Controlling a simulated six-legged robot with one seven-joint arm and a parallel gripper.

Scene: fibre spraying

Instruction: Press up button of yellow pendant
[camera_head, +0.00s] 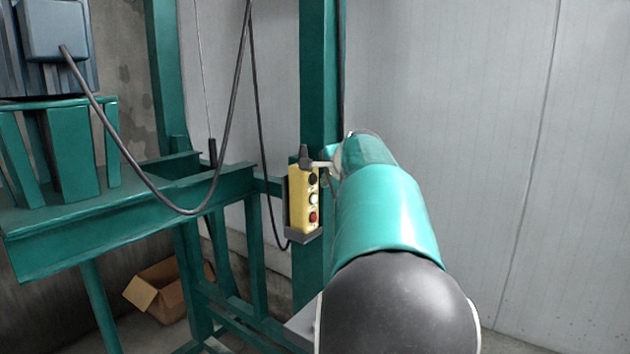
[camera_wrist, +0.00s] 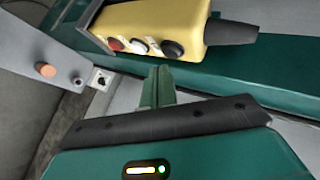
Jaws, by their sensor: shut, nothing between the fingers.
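The yellow pendant (camera_head: 297,203) hangs upright against the green post, with a black, a white and a red button from top to bottom. In the wrist view the pendant (camera_wrist: 150,18) lies sideways across the top, its red button (camera_wrist: 116,44), white button (camera_wrist: 140,47) and black button (camera_wrist: 172,49) in a row. My gripper (camera_wrist: 158,70) is shut and empty, its green fingertips just below the black button in that view. I cannot tell whether they touch it. In the head view my gripper (camera_head: 321,164) is beside the pendant's top right, partly hidden by my arm.
The green post (camera_head: 318,75) stands behind the pendant. Black cables (camera_head: 258,120) hang left of it. A green frame (camera_head: 110,225) with a motor (camera_head: 55,30) stands at left. An open cardboard box (camera_head: 160,290) lies below. A grey panel with an orange button (camera_wrist: 45,70) shows in the wrist view.

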